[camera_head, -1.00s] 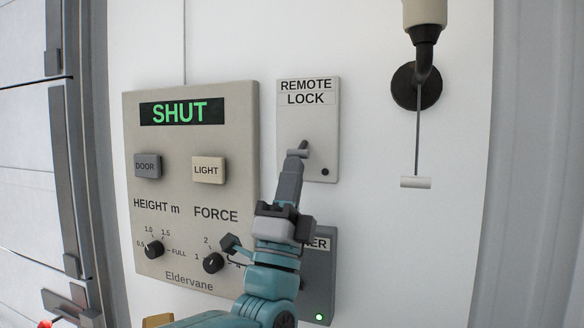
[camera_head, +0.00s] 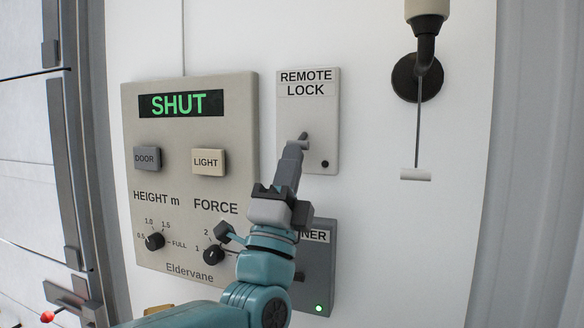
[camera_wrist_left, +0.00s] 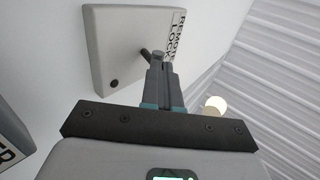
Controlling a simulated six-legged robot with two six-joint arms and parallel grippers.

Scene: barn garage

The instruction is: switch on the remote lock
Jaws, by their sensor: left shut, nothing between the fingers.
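The remote lock (camera_head: 322,128) is a pale plate with a small lever (camera_head: 304,136) and a dark, unlit round spot at its lower right. My left gripper (camera_head: 294,147) is shut with nothing in it. Its fingertips are at the lever's lower end; I cannot tell whether they touch it. In the left wrist view the plate (camera_wrist_left: 112,40) is tilted, and the lever (camera_wrist_left: 146,53) sticks out just beyond the shut fingertips (camera_wrist_left: 158,64), which hide part of it. My right gripper is not in view.
Left of the lock, a control panel (camera_head: 185,183) has a display reading SHUT, two buttons and two knobs. A grey box (camera_head: 318,265) with a green light is below, partly behind my arm. A pull cord handle (camera_head: 415,174) hangs at right. The wall between is clear.

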